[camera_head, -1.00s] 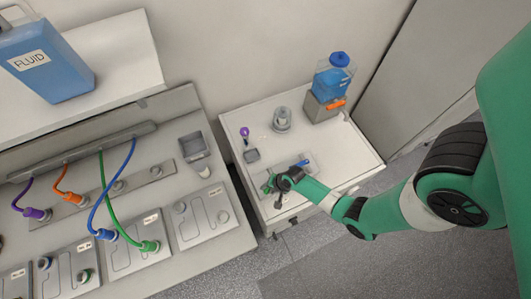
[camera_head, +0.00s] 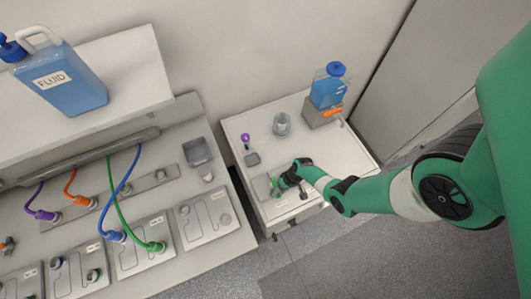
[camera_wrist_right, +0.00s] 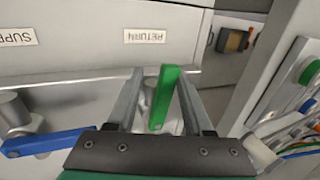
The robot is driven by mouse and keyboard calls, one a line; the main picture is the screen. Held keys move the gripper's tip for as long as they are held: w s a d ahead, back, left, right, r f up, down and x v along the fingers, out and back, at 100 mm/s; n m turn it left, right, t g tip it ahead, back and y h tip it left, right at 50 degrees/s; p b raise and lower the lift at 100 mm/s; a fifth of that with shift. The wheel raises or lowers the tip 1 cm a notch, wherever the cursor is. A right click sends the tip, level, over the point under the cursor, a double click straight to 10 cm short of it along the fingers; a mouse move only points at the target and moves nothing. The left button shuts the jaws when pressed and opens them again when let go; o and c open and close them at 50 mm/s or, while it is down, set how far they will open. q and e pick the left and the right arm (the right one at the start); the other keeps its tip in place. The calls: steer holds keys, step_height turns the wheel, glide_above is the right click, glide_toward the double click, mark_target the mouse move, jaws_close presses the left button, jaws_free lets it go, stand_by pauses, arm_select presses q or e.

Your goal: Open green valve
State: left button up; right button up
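The green valve handle (camera_wrist_right: 163,97) stands between the two fingers of my right gripper (camera_wrist_right: 160,78) in the right wrist view. Gaps show between it and the fingers, so the gripper is open around it. In the head view the right gripper (camera_head: 277,184) is at the front left of the small cabinet top, where a bit of the green handle (camera_head: 271,182) shows. The blue valve handle (camera_wrist_right: 48,143) lies lower left in the wrist view; my arm hides it in the head view. My left gripper is not in view.
"RETURN" (camera_wrist_right: 151,36) and "SUPP..." (camera_wrist_right: 17,37) labels face the valves. The bench with coloured cables (camera_head: 205,222) is left.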

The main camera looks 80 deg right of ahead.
steer(key=shift+c, duration=0.2)
steer(key=c, duration=0.3)
steer(key=shift+s, duration=0.1)
steer(key=shift+o, duration=1.2)
steer(key=shift+d, duration=0.15)
steer(key=p+v, duration=0.8)
steer(key=shift+s, duration=0.2)
